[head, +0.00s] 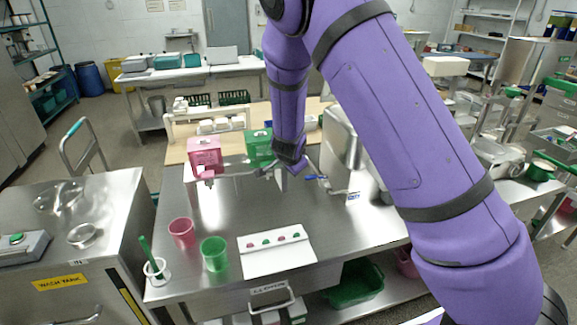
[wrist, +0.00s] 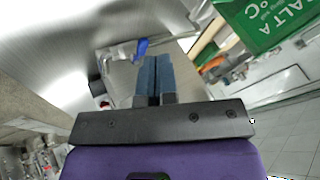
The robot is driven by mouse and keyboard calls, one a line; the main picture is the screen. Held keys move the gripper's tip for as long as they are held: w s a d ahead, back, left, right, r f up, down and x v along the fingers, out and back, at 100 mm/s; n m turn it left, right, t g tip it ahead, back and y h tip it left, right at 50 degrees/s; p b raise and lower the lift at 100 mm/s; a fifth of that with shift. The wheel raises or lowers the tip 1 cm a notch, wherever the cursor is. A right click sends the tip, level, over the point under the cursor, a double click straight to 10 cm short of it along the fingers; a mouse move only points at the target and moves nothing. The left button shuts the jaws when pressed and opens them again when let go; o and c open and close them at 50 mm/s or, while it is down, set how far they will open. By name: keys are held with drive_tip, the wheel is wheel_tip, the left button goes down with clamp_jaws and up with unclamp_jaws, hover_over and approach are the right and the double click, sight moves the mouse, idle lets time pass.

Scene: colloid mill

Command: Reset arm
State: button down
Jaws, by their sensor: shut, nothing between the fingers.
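My gripper (wrist: 154,80) shows in the wrist view with its two blue-grey fingers pressed together and nothing between them. In the head view my purple arm reaches over the steel table from the upper right. Its wrist hangs above the back of the table, in front of a green box (head: 259,146). The fingertips are hard to make out in the head view. The green box also shows at the upper right of the wrist view (wrist: 262,22). A blue-handled part (wrist: 141,48) lies beyond the fingers in the wrist view.
On the steel table (head: 190,285) stand a pink cup (head: 182,232), a green cup (head: 214,254) and a white board (head: 277,261) with several small pink and green pieces. A pink box (head: 205,153) stands left of the green box. A wash tank (head: 100,200) adjoins at left.

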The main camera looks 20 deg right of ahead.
drive_tip(key=shift+r, duration=0.1)
drive_tip(key=s+r+n+y, duration=0.3)
drive_tip(key=s+r, duration=0.5)
drive_tip(key=r, duration=0.3)
drive_tip(key=s+r+n+y, duration=0.2)
drive_tip(key=s+r+n, duration=0.2)
drive_tip(key=s+r, duration=0.5)
drive_tip(key=s+d+r+n, duration=0.2)
drive_tip(key=s+r, duration=0.1)
drive_tip(key=s, duration=0.5)
drive_tip(key=s+d+r+n+g+h, duration=0.1)
drive_tip(key=s+d+r+n, duration=0.1)
drive_tip(key=s, duration=0.6)
drive_tip(key=s+d+r+n+h, duration=0.1)
drive_tip(key=s+r, duration=0.3)
drive_tip(key=s, duration=0.4)
drive_tip(key=shift+s+d+r+n+g, duration=0.15)
drive_tip(key=shift+d+r+n+g, duration=0.2)
drive_tip(key=shift+d+n, duration=0.3)
drive_tip(key=c, duration=1.8)
unclamp_jaws()
drive_tip(key=shift+a, duration=0.1)
drive_tip(key=shift+c, duration=0.2)
